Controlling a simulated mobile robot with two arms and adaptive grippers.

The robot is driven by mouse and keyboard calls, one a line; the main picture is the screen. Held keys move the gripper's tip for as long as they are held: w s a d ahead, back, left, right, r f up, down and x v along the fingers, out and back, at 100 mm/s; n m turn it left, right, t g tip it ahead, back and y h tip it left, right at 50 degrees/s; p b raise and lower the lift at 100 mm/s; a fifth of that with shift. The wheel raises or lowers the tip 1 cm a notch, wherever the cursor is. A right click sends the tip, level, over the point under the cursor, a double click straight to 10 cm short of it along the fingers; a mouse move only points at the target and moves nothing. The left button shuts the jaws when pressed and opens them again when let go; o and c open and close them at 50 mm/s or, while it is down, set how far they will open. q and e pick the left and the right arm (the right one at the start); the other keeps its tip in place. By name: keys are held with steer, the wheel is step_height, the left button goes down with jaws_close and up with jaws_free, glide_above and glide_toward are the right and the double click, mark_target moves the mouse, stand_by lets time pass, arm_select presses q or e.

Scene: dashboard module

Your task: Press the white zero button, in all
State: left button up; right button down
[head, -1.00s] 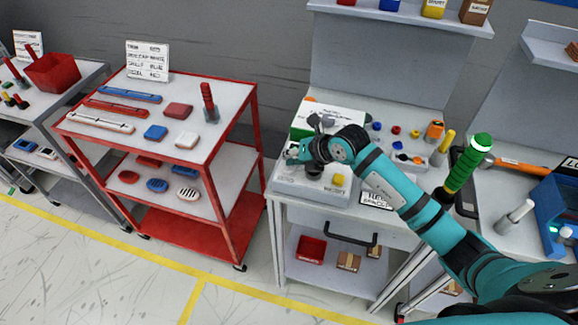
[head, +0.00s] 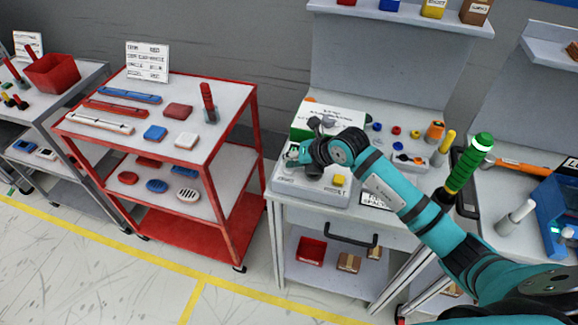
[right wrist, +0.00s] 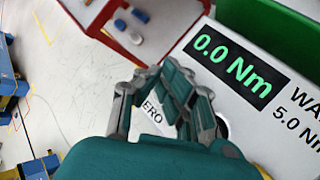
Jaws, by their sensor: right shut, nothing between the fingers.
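A pale grey box device (head: 312,188) stands on the right-hand bench, with a yellow button (head: 338,180) on its front right. My right gripper (head: 294,157) is over the device's left part, its fingers shut and empty. In the right wrist view the shut fingers (right wrist: 178,92) are in front of a label (right wrist: 152,114) whose visible letters read "ERO". The white zero button is not clearly visible; the fingers cover that area, and I cannot tell whether they touch it. A display (right wrist: 232,68) reads "0.0 Nm" in green. My left gripper is not in view.
A red cart (head: 235,100) with trim parts stands left of the bench. Small coloured parts and an orange container (head: 435,131) lie behind the arm. A green-handled tool (head: 468,165) stands to the right. Open floor lies in front.

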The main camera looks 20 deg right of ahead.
steer(key=shift+r+p, duration=0.65)
steer(key=shift+r, duration=0.25)
step_height(320, 180, up, 5)
steer(key=p, duration=0.3)
steer(key=shift+p, duration=0.4)
